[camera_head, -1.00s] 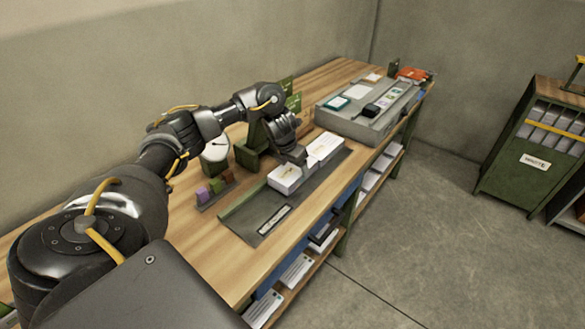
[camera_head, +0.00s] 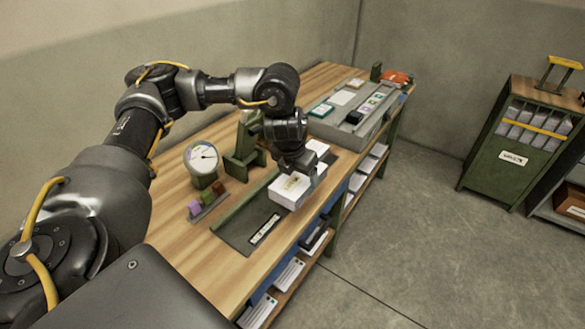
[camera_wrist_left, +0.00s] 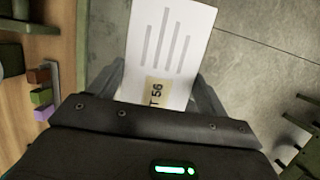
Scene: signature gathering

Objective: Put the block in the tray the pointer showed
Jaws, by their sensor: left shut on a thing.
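My left gripper (camera_head: 297,172) points down over the bench and is shut on a white block (camera_head: 290,192). In the left wrist view the block (camera_wrist_left: 170,45) shows grey lines and a tan label ending in "T 56". The block is over the dark mat (camera_head: 236,238); I cannot tell whether it touches the mat. Another white block (camera_head: 318,147) is behind the gripper, partly hidden. A round white dial with a dark pointer (camera_head: 203,159) stands on a green base at the left. I cannot read its marks. My right gripper is not in view.
A small rack holds purple (camera_head: 194,208), green and brown pieces. A green stand (camera_head: 243,150) is beside the dial. A grey raised tray (camera_head: 345,130) with cards and a black item is at the far end. White stacks (camera_head: 285,277) lie on shelves below. A green cabinet (camera_head: 500,150) stands right.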

